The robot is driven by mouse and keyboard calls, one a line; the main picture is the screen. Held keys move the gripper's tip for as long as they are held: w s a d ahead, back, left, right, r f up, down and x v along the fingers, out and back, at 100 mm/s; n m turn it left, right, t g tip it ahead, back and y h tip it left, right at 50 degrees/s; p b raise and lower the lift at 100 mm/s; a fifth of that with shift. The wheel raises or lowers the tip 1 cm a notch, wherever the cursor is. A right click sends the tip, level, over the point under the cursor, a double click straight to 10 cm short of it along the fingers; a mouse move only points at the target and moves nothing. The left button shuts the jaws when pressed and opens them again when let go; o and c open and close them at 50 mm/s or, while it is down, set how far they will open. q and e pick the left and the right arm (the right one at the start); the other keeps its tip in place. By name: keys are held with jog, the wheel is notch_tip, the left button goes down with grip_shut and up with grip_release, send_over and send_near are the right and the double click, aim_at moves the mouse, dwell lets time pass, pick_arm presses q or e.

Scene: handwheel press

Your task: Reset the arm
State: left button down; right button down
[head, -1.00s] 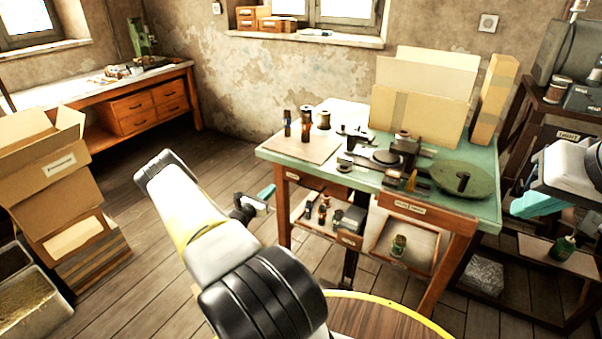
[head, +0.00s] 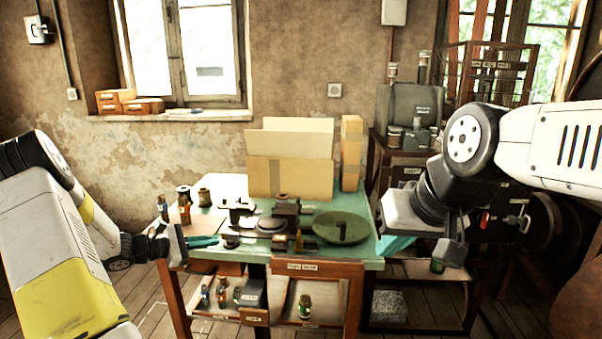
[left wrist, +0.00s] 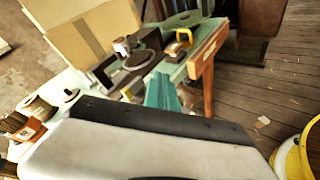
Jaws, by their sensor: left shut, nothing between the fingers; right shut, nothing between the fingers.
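My left gripper (head: 203,241) has teal fingers and is shut and empty at the front left edge of the green-topped table (head: 365,250). Its fingers also show in the left wrist view (left wrist: 162,92), beside the table edge. My right arm comes in from the right. Its teal gripper (head: 393,246) is shut and partly hidden behind my wrist, just right of the table. A dark press-like device (head: 287,208) stands mid-table, with a round dark disc (head: 271,225) in front. A green oval plate (head: 342,229) with a dark upright peg lies to the right.
Cardboard boxes (head: 290,178) stand at the table's back. Several bottles and spools (head: 184,205) stand at its left. Small items sit on the lower shelf (head: 240,292). A dark rack (head: 420,310) with equipment stands right, behind my right arm.

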pick_arm(q)
jog(key=s+d+r+m+g+y, duration=0.3)
jog(key=s+d+r+m+g, duration=0.4)
jog(key=s+d+r+m, duration=0.55)
jog(key=s+r+m+t+y, duration=0.1)
jog(key=s+r+m+y, duration=0.2)
jog(key=s, duration=0.6)
jog(key=s+d+r+m+t+y, duration=0.1)
jog(key=s+r+m+t+y, duration=0.1)
jog(key=s, duration=0.7)
notch_tip(320, 180, up, 4)
jog(key=m+y, duration=0.1)
jog(key=m, duration=0.1)
jog(key=shift+s+f+m+t, duration=0.2)
jog(key=shift+m+t, duration=0.1)
jog(key=shift+m, duration=0.05)
jog(key=shift+d, duration=0.1)
